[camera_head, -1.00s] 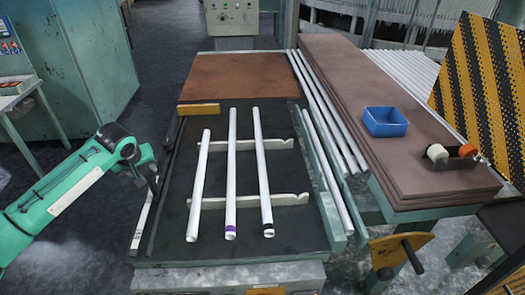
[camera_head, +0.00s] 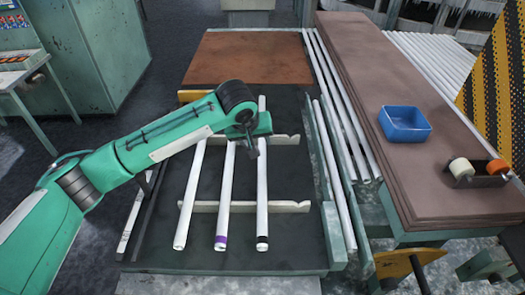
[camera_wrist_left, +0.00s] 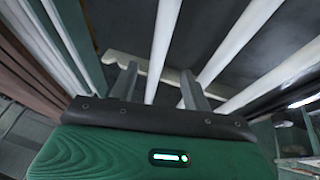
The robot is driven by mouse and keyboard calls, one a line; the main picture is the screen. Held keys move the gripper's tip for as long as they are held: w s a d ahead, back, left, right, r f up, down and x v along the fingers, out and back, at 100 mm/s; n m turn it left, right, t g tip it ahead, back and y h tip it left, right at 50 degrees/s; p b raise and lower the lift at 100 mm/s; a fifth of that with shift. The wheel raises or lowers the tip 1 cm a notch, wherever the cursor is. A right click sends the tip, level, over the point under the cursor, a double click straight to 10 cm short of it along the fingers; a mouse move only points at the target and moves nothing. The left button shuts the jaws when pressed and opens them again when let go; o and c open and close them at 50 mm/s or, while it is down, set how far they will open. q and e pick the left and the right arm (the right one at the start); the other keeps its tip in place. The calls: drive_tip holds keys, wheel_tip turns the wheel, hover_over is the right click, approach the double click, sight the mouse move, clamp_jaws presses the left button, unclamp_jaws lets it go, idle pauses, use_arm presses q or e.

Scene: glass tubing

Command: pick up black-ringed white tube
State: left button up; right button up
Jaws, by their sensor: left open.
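Three long white tubes lie side by side across two pale notched rails in the head view. The black-ringed white tube (camera_head: 262,205) is the rightmost; its black ring is at the near end. The purple-ringed tube (camera_head: 225,195) is in the middle and a plain tube (camera_head: 190,200) is on the left. My left gripper (camera_head: 252,148) is above the rack, by the middle and right tubes, and hides part of them. In the left wrist view its open fingers (camera_wrist_left: 160,68) stand either side of the black-ringed tube (camera_wrist_left: 165,35), which appears below them, ungripped. My right gripper is not in view.
The pale rails (camera_head: 290,206) rest on a dark bench with a brown board (camera_head: 240,58) behind. More tubes lie along the right side. A brown table (camera_head: 400,170) there holds a blue bin (camera_head: 405,124) and tape rolls (camera_head: 462,168).

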sight(261, 151)
use_arm(q)
drive_tip(key=shift+x, duration=1.1)
drive_tip(key=p+x, duration=0.2)
drive_tip(key=x, duration=0.2)
drive_tip(key=shift+s+d+f, duration=0.1)
drive_tip(key=shift+f, duration=0.4)
clamp_jaws()
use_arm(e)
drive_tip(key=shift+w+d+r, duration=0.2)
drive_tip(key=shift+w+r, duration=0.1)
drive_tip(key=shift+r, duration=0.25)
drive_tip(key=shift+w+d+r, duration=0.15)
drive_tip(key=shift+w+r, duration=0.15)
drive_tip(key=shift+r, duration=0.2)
use_arm(q)
drive_tip(key=shift+r, duration=0.1)
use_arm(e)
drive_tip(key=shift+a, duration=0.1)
